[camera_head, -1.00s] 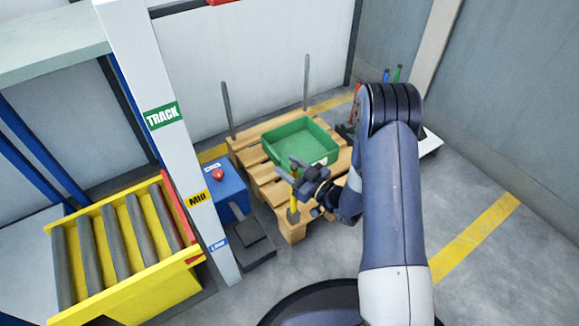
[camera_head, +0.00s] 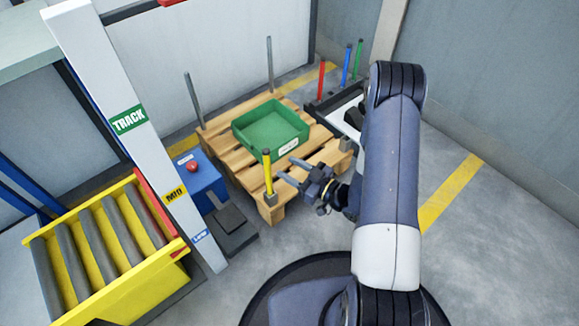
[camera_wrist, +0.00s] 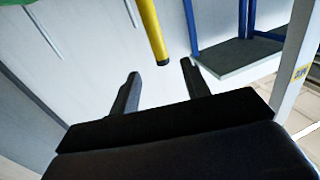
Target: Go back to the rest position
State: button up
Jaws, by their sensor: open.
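My gripper (camera_head: 287,172) is open and empty in the head view, pointing left at the front right of the pallet. Its two fingers also show in the wrist view (camera_wrist: 160,88), with nothing between them.
A green tray (camera_head: 270,147) lies on the wooden pallet (camera_head: 222,150). Red (camera_head: 321,80), blue (camera_head: 345,66) and green (camera_head: 359,60) posts stand behind. A blue box with a red button (camera_head: 202,178), a white column (camera_head: 125,110) and a yellow roller conveyor (camera_head: 140,296) are left. Floor at right is clear.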

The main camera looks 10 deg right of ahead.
aim_at(269, 155)
jog(key=b+x, duration=0.3)
jog(key=x, duration=0.7)
jog(key=shift+w+a+f, duration=0.1)
jog(key=shift+w+a, duration=0.1)
jog(key=shift+w+a+r, duration=0.1)
jog(key=shift+r, duration=0.5)
jog(key=shift+f, duration=0.1)
